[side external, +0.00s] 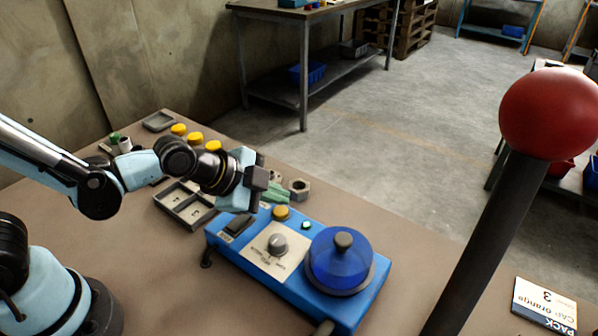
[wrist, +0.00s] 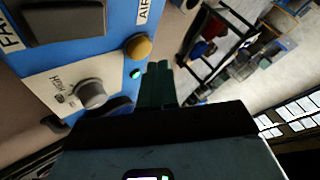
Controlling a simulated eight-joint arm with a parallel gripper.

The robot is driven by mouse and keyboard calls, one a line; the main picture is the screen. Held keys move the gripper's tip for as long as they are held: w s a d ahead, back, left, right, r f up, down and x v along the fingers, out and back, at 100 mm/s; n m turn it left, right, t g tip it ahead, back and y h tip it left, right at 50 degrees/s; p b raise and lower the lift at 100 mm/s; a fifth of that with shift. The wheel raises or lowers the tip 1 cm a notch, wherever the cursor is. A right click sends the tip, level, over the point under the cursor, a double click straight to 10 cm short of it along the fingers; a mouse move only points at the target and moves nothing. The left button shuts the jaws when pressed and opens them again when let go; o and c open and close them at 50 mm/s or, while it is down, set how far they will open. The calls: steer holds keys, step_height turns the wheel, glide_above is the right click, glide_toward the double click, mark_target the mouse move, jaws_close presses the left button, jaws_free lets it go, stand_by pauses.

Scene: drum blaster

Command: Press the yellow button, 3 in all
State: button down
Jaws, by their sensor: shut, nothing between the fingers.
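The yellow button (side external: 281,212) is a round cap on the top of a blue machine (side external: 225,246), near its back edge. It also shows in the wrist view (wrist: 138,47), next to a small lit green lamp (wrist: 135,74). My gripper (side external: 279,188) is shut and empty, and appears above and behind the button in the side view. In the wrist view its dark green fingers (wrist: 159,66) lie together, just below and right of the button, with a gap in the picture. I cannot tell the exact height between them.
The machine carries a grey knob (side external: 277,243), a dark rocker (side external: 237,225) and a blue dome (side external: 340,262). Several yellow caps (side external: 195,138), a grey divided tray (side external: 185,207) and a hex nut (side external: 299,187) stand nearby. A red ball on a dark post (side external: 548,113) rises at right.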

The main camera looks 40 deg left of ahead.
mark_target(276, 213)
steer(key=shift+f, duration=0.1)
steer(key=shift+f, duration=0.3)
steer(key=shift+f, duration=0.45)
stand_by(1.1)
steer(key=shift+r, duration=0.85)
steer(key=shift+r, duration=2.55)
stand_by(0.7)
